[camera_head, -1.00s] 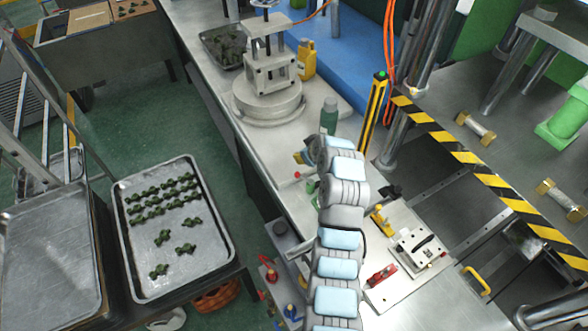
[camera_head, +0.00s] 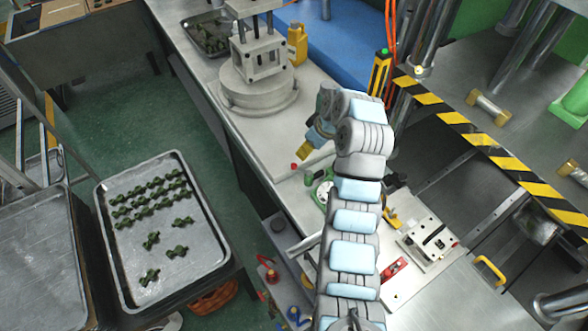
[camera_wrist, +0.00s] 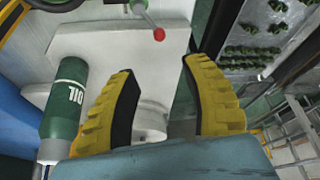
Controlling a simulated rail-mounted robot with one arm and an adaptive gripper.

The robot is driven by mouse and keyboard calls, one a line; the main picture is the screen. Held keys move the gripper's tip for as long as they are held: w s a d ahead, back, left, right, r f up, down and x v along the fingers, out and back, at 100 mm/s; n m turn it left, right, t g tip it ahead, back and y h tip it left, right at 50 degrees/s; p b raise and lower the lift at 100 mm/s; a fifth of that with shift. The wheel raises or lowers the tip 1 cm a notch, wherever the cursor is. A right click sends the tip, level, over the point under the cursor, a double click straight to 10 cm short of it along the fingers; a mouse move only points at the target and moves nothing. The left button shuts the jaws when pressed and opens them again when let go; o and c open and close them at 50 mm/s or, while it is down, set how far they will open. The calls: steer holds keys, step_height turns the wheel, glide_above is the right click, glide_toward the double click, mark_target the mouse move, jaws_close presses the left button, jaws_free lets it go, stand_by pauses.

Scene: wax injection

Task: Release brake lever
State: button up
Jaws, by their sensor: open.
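A metal lever with a red ball knob (camera_wrist: 158,34) shows in the wrist view, beyond the fingertips and near the top middle. I take it to be the brake lever. The knob also shows in the head view (camera_head: 294,166), close to the yellow fingers. My gripper (camera_wrist: 158,72) is open, with its two yellow, black-padded fingers apart and nothing between them. In the head view my gripper (camera_head: 305,151) hangs over the workbench at the arm's end. The knob lies ahead of the fingers, apart from them. The lever's base is not clear.
A green oil bottle (camera_wrist: 64,110) stands left of the fingers in the wrist view. A round-based press (camera_head: 258,90) stands farther back on the bench. A tray of green parts (camera_head: 150,262) is at left. A fixture plate with a red clamp (camera_head: 394,268) lies right of my arm.

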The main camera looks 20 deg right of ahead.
mark_target(295, 165)
steer(key=b+x, duration=0.6)
steer(key=x, duration=0.9)
steer(key=shift+w+b, duration=0.1)
steer(key=shift+b, duration=0.2)
jaws_close()
